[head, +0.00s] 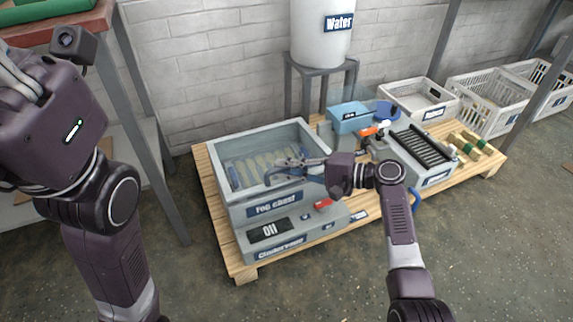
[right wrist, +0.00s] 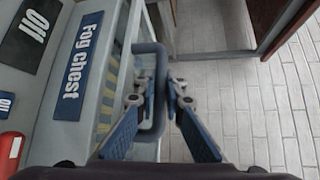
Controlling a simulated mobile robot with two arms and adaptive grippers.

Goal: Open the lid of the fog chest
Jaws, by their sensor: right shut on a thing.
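The grey fog chest (head: 262,209) stands on the pallet with its label facing me. Pale wooden pieces show inside through its top; the lid seems to be a clear pane in a grey frame, lying level, but its exact position is hard to tell. A dark loop handle (head: 283,176) sits at the front of the top. My right gripper (head: 300,166) reaches over the front right edge, shut on this handle. In the right wrist view the handle (right wrist: 160,68) lies between the fingers.
A control panel (head: 300,231) with a red switch fronts the chest. A blue box (head: 348,118) and a black slotted unit (head: 420,147) stand to the right on the pallet (head: 217,221). White crates (head: 490,104) stand beyond. A water tank (head: 318,35) is behind.

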